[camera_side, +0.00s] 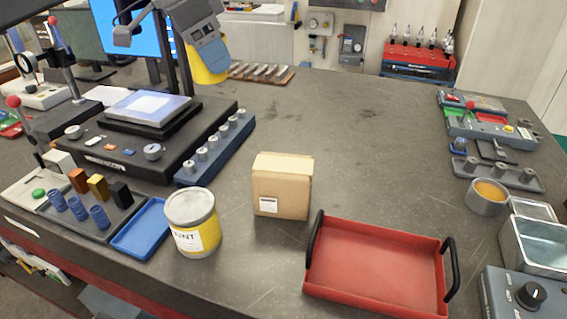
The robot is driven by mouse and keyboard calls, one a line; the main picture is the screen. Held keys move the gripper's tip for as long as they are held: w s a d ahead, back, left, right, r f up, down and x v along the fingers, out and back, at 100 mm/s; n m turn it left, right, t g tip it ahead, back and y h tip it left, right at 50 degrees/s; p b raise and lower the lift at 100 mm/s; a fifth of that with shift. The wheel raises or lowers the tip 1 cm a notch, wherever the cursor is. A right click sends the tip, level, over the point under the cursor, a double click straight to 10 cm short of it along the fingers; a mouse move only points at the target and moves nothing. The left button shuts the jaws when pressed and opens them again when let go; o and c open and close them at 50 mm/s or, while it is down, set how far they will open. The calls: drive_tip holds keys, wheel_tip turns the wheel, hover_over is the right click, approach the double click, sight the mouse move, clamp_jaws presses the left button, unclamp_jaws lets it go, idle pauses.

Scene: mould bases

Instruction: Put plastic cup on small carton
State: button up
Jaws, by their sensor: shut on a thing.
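My gripper (212,62) is at the top, left of the picture's centre, seen from behind its grey body. It is shut on a yellow plastic cup (203,74), holding it up in front of the dark post and blue screen. The gripper hides much of the cup, so its rim and contents do not show. The small carton (281,192) is a closed tan box with a white label, standing upright on the dark table. The cup is well apart from the carton, above and to its left in the picture.
A paint tin (193,228) stands just left of the carton. A red tray (375,269) with black handles lies to its right. A black device (150,152) and a blue rack (214,152) are at the left. The table behind the carton is clear.

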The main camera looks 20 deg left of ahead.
sight(217, 82)
drive_tip(key=f, duration=0.4)
drive_tip(key=shift+s+d+f, duration=0.1)
drive_tip(key=shift+d+f, duration=0.2)
drive_tip(key=shift+f, duration=0.1)
drive_tip(key=d+f, duration=0.2)
drive_tip(key=d, duration=0.1)
drive_tip(key=d+f, duration=0.2)
drive_tip(key=d, duration=0.2)
drive_tip(key=d+f, duration=0.3)
drive_tip(key=d, duration=0.1)
drive_tip(key=shift+s+d+f, duration=0.1)
drive_tip(key=shift+s+d, duration=0.15)
drive_tip(key=shift+s, duration=0.1)
drive_tip(key=shift+f, duration=2)
drive_tip(key=shift+f, duration=0.2)
drive_tip(key=o, duration=0.9)
drive_tip(key=shift+r, duration=0.1)
